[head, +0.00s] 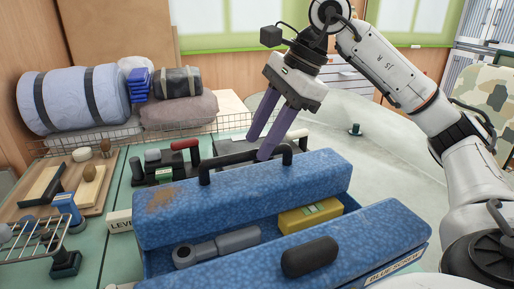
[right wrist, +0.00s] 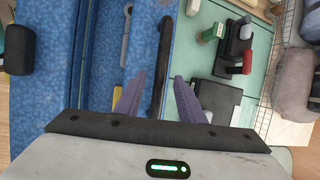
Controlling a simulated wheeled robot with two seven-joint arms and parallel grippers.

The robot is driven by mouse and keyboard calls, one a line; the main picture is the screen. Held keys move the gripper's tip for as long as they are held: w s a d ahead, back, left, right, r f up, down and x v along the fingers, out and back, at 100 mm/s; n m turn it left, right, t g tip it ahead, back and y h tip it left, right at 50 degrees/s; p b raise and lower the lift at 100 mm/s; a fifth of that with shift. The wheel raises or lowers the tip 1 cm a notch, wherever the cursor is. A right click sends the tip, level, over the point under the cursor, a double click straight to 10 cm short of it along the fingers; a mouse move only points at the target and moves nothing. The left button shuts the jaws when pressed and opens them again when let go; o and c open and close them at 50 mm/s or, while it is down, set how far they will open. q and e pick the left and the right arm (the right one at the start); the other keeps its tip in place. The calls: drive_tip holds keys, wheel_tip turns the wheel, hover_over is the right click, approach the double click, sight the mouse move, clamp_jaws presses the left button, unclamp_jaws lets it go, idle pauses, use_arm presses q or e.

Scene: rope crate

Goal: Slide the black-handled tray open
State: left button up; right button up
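The blue toolbox (head: 170,235) stands on the table. A black bar handle (head: 225,159) runs along its rear blue section; it also shows in the right wrist view (right wrist: 164,45). A black oval grip (head: 310,257) sits on the front blue section. Between the sections lie a grey wrench (head: 218,246) and a yellow box (head: 310,214). My right gripper (head: 259,148) is open, its purple fingers apart at the bar handle. In the right wrist view the bar lies between the fingers (right wrist: 158,76), with visible gaps; contact cannot be told. My left gripper is not in view.

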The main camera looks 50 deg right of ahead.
drive_tip(key=shift+x, duration=0.8)
drive_tip(key=shift+w+a+f, duration=0.1)
drive_tip(key=shift+w, duration=0.05)
clamp_jaws()
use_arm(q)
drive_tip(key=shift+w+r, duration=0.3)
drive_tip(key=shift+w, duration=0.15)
